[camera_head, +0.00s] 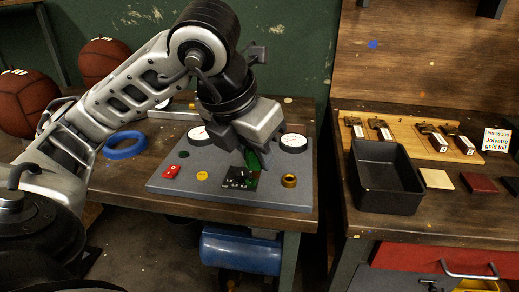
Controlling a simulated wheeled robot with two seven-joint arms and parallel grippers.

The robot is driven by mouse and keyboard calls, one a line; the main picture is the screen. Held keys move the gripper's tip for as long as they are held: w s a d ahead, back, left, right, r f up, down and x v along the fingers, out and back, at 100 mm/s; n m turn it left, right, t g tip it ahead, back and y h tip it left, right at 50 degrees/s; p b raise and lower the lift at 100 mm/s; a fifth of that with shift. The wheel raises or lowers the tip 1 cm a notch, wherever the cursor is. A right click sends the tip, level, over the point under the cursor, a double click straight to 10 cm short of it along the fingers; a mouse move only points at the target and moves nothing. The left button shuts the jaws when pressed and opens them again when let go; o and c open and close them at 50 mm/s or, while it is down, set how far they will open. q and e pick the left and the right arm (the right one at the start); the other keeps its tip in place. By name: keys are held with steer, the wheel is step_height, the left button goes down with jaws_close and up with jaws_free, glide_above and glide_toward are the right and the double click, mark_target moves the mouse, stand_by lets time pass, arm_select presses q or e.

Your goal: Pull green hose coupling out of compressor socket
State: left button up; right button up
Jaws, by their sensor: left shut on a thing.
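The green hose coupling (265,159) shows only in part between the fingers of my left gripper (252,166). My left gripper is shut on it, pointing down over the grey panel (200,198) on the workbench. A black block (237,179) sits on the panel just below and left of the fingertips. The fingers hide the coupling's lower end, so I cannot tell whether it is still in a socket. A brass ring fitting (289,181) stands to the right. My right gripper is not in view.
Two white gauges stand on the panel, one at right (293,142). A blue ring (124,145) is on the bench. A black bin (384,178) stands on the right table. A blue tank (240,251) is below.

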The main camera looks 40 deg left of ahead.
mark_target(253, 176)
arm_select(q)
steer(key=shift+f+b, duration=0.6)
steer(key=shift+f, duration=0.15)
steer(key=shift+f+b, duration=1.25)
steer(key=shift+f, duration=0.05)
steer(key=shift+f+b, duration=1.3)
steer(key=shift+f, duration=0.05)
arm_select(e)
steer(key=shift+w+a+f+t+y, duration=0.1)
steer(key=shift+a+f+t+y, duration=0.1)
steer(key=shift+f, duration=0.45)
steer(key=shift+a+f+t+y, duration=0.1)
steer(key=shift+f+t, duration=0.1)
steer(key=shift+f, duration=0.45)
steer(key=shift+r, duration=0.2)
